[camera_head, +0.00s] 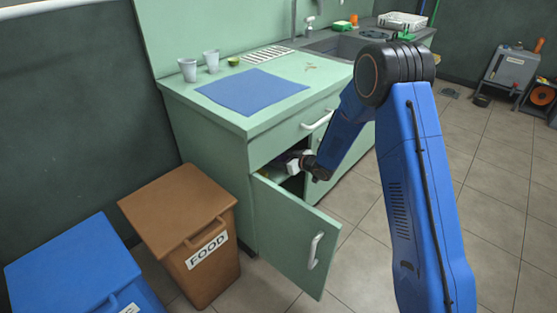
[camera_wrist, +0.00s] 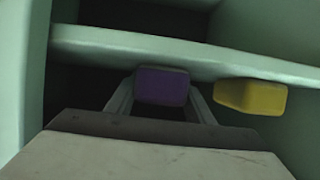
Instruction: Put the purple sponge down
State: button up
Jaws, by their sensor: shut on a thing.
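In the wrist view the purple sponge (camera_wrist: 162,87) sits between the two pale fingers of my gripper (camera_wrist: 161,104), which is shut on it. The sponge is inside the dim cupboard, close to a pale green shelf board (camera_wrist: 120,42). I cannot tell whether it touches the board. In the head view my gripper (camera_head: 297,164) reaches into the opening of the green cupboard (camera_head: 215,150), and the sponge is mostly hidden there. A yellow sponge (camera_wrist: 250,97) is in the cupboard to the right of the purple one, with a gap between them.
The open cupboard door (camera_head: 295,235) stands out in front of the opening, below my arm. A brown FOOD bin (camera_head: 190,230) and a blue bin (camera_head: 75,270) stand to the left. The countertop holds a blue mat (camera_head: 250,90) and cups (camera_head: 188,70).

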jog(key=shift+f, duration=0.15)
jog(key=o, duration=1.1)
jog(key=shift+o, duration=0.2)
